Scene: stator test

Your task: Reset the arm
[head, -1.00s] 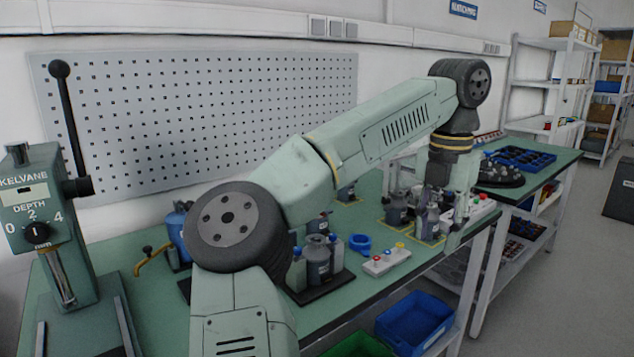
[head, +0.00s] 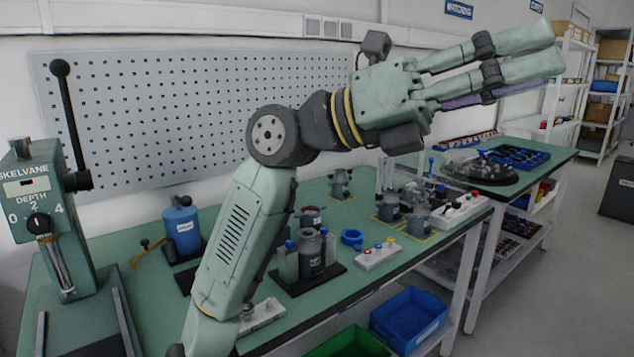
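My arm rises from the bottom of the head view and bends at its dark round joint. My gripper (head: 545,50) is held high, pointing right and slightly up, well clear of the bench. Its pale green fingers lie apart with a narrow gap between them, and I see nothing held in the gap. A purple strip shows along the underside of the lower finger; I cannot tell what it is.
The green bench (head: 345,208) carries a grey stator unit on a black base (head: 318,280), a blue canister (head: 182,228), a blue ring (head: 351,237) and a button box (head: 378,256). A depth press (head: 45,225) stands left. Blue (head: 410,315) and green bins sit below.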

